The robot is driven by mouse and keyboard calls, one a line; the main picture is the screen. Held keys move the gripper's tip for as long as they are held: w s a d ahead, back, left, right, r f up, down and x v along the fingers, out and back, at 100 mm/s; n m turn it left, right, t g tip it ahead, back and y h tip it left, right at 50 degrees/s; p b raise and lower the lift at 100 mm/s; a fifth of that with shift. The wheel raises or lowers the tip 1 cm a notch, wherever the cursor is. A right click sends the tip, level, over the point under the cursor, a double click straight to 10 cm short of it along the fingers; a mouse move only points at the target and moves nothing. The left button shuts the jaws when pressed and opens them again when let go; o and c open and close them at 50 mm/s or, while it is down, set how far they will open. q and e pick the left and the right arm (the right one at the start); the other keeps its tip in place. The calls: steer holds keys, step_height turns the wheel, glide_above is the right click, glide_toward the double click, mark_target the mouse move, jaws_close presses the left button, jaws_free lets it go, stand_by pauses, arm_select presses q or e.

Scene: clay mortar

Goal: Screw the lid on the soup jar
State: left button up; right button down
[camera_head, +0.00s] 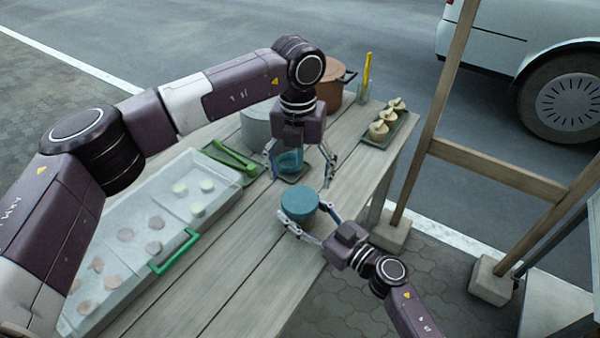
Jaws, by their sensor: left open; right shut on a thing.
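A teal round vessel-like thing (299,201) with a flat top stands at the middle of the wooden table. I take it for the soup jar; whether its top is a lid I cannot tell. My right gripper (304,214) is shut on its sides from the lower right. My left gripper (299,178) points down just behind it, open, with its fingers spread wide. A translucent blue cylinder (290,160) shows between and behind those fingers, on a small dark tray (293,178). The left gripper partly hides the cylinder. I cannot make out a separate lid.
A clear-covered food case (160,235) with a green handle (173,252) fills the table's left. A grey pot (257,124), a copper pot (330,95) and a tray of buns (390,130) stand at the back. The front planks are clear.

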mark_target(300, 199)
arm_select(q)
steer(key=n, duration=0.5)
steer(key=shift+r, duration=0.1)
steer(key=n, duration=0.4)
steer(key=shift+s, duration=0.1)
steer(key=shift+f, duration=3.95)
